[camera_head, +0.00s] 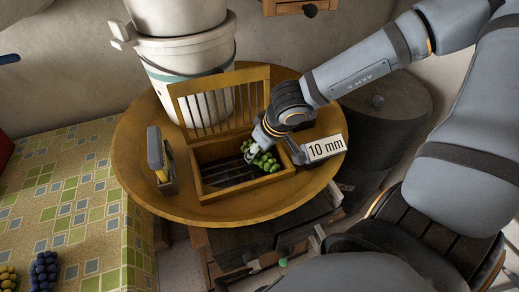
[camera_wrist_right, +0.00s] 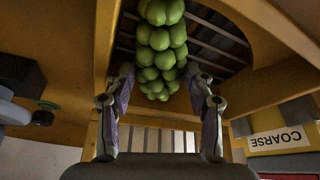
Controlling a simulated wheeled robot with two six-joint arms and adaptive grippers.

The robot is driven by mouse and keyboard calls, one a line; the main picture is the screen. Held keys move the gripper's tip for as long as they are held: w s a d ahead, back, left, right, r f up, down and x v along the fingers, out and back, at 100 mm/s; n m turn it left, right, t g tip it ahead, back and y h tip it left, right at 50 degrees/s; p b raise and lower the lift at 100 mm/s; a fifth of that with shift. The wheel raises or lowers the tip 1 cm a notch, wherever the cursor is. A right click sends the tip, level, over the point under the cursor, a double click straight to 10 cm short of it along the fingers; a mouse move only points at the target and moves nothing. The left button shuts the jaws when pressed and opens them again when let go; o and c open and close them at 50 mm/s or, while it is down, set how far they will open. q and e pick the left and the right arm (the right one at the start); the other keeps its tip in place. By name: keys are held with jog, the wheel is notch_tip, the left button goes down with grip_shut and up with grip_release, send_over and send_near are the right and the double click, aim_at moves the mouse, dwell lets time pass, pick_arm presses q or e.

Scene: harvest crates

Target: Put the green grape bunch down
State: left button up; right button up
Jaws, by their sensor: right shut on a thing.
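The green grape bunch (camera_head: 268,164) hangs in my right gripper (camera_head: 256,150), over the right part of a wooden crate (camera_head: 246,187) with a dark slatted bottom. In the right wrist view the bunch (camera_wrist_right: 161,45) sits between the two fingers of my right gripper (camera_wrist_right: 160,78), which are shut on it. The slats show behind the bunch there. I cannot tell whether the grapes touch the crate's bottom. My left gripper is not in view.
The crate stands on a round yellow wooden table (camera_head: 160,205), before an upright slatted panel (camera_head: 252,83). A "10 mm" sign (camera_head: 323,148) stands right, a grey-yellow object (camera_head: 160,160) left. Dark grapes (camera_head: 45,268) and yellow grapes (camera_head: 8,278) lie on the tiled surface (camera_head: 75,180).

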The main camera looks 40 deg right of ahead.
jog(key=shift+f, duration=0.15)
jog(key=shift+a+f+b, duration=0.15)
jog(key=shift+f+b, duration=0.05)
jog(key=shift+b, duration=0.15)
jog(key=o, duration=1.1)
jog(key=shift+o, duration=0.5)
jog(key=shift+r, duration=0.15)
